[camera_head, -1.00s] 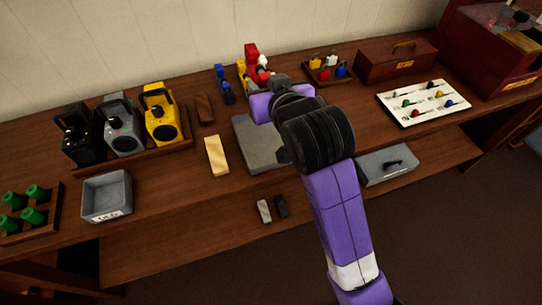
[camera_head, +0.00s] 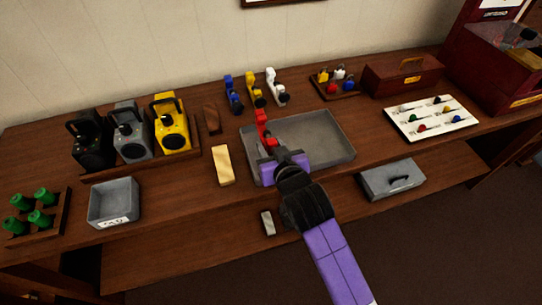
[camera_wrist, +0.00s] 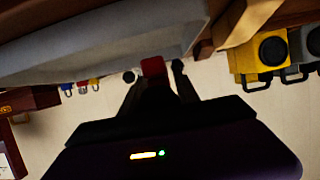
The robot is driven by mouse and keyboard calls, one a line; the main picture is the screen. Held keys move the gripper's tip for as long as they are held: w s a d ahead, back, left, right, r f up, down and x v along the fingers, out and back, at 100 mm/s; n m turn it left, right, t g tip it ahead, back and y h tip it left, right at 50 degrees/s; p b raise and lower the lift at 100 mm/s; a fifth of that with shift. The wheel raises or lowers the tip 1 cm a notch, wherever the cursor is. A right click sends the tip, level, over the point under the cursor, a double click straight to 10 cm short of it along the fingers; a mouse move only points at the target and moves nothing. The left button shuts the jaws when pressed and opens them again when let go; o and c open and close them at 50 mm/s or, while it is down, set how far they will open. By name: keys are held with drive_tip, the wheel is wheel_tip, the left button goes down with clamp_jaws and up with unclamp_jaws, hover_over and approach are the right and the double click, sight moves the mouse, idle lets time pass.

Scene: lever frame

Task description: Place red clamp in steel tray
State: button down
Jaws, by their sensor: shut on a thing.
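The red clamp (camera_head: 263,125) is held in my gripper (camera_head: 278,158), over the left part of the steel tray (camera_head: 337,128). The tray is grey, shallow and rectangular, and its visible floor is bare. In the wrist view a red part of the clamp (camera_wrist: 153,67) shows between the two dark fingertips of my gripper (camera_wrist: 153,76). The grey tray (camera_wrist: 95,45) fills the upper left of that view. I cannot tell whether the clamp touches the tray. My gripper hides the clamp's lower end.
Blue (camera_head: 233,95), yellow (camera_head: 255,90) and white (camera_head: 276,87) clamps stand behind the tray. A tan block (camera_head: 223,165) lies close to its left. A padlock rack (camera_head: 337,90) and a white board (camera_head: 430,118) are to the right. Yellow (camera_head: 171,125) and other lamp-like boxes stand left.

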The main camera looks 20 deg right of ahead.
drive_tip(key=shift+f, duration=2.05)
drive_tip(key=shift+f, duration=0.15)
drive_tip(key=c, duration=0.9)
unclamp_jaws()
drive_tip(key=shift+r, duration=0.2)
drive_tip(key=shift+s, duration=0.4)
drive_tip(key=v, duration=1.1)
drive_tip(key=shift+b, duration=0.4)
